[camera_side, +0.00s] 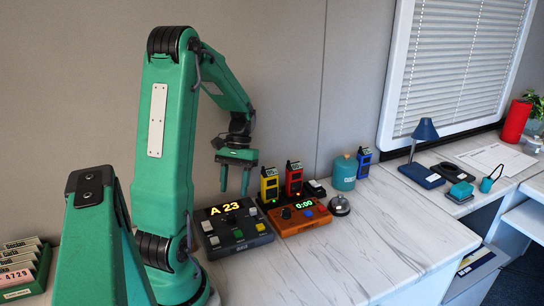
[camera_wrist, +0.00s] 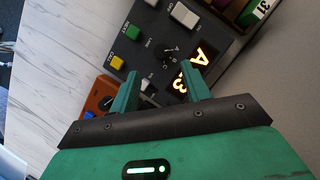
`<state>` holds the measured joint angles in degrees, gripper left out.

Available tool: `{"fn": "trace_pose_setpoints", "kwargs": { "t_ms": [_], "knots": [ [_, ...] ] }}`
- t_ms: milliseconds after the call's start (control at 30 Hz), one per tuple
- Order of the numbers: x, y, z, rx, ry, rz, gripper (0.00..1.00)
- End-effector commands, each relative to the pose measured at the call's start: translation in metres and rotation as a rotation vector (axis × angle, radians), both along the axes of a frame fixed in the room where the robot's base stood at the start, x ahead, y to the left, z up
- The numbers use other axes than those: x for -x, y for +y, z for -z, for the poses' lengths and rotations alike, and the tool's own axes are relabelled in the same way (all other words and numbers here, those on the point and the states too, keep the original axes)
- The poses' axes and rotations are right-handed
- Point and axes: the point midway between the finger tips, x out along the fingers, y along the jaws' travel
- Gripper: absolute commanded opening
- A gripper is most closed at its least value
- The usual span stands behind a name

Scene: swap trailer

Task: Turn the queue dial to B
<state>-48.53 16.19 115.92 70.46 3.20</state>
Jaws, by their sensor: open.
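The dark grey queue console (camera_side: 218,244) stands on the counter, with a lit display (camera_side: 224,207) reading A 23. In the wrist view its black queue dial (camera_wrist: 163,54) shows with letters printed beside it. The setting of its pointer is too small to read surely. My gripper (camera_side: 234,191) is open and empty, above and behind the console in the side view. In the wrist view its fingertips (camera_wrist: 163,80) are apart, near the display, with the dial beyond them. Nothing is between the fingers touching the dial.
The console also bears a green button (camera_wrist: 132,32), a yellow button (camera_wrist: 116,62) and a white switch (camera_wrist: 184,15). An orange timer box (camera_side: 301,225) stands close beside it. Coloured handheld units (camera_side: 293,178) stand behind. The counter's front (camera_side: 330,262) is clear.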

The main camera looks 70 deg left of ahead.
Motion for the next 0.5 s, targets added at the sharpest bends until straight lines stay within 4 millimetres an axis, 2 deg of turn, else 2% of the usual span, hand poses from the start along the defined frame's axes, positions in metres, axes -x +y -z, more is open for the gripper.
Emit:
{"fn": "trace_pose_setpoints", "kwargs": {
  "t_ms": [267, 500],
  "knots": [
    [0.003, -0.004, 0.011, 0.001, 0.000, 0.001, 0.47],
    [0.011, -0.011, 0.036, 0.002, 0.000, 0.001, 0.47]
  ]
}}
